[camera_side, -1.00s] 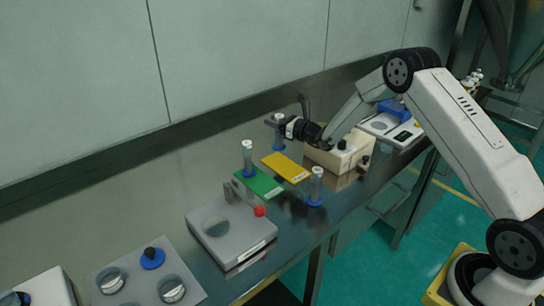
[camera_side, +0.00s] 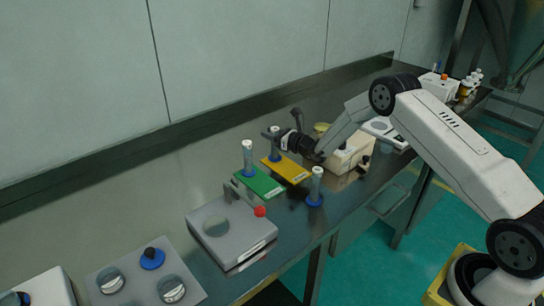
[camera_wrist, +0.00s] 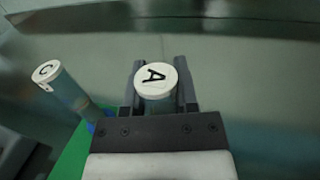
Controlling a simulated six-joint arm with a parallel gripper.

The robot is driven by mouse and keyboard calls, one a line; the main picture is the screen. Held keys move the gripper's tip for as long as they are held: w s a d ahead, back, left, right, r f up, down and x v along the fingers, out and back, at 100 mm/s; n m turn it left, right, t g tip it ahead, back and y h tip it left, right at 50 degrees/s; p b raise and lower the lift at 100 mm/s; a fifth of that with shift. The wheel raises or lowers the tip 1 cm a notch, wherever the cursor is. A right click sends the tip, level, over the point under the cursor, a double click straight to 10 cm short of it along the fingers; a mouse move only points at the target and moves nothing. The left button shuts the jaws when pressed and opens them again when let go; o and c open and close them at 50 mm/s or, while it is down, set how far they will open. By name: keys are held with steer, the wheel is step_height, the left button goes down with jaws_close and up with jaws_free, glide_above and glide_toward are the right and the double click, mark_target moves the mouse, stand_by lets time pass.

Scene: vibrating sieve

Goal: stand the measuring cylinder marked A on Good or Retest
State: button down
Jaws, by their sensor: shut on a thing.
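My gripper (camera_side: 276,136) is shut on the measuring cylinder marked A (camera_wrist: 156,79). In the side view this cylinder (camera_side: 274,147) is upright, its blue foot at the far left end of the yellow mat (camera_side: 290,171). I cannot tell whether the foot touches the mat. The green mat (camera_side: 262,186) lies next to the yellow one, towards the left front. The cylinder marked C (camera_wrist: 60,86) stands on the green mat, and also shows in the side view (camera_side: 247,157). The words on the mats are too small to read.
Another cylinder (camera_side: 316,185) with a blue foot stands on the bench right of the mats. A grey device with a red knob (camera_side: 260,211) stands in front of the green mat. The bench left of the mats is clear.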

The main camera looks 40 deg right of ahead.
steer(key=shift+f, duration=0.3)
steer(key=shift+c, duration=1.9)
jaws_free()
steer(key=shift+r, duration=0.15)
steer(key=shift+v, duration=6)
steer(key=shift+r, duration=0.1)
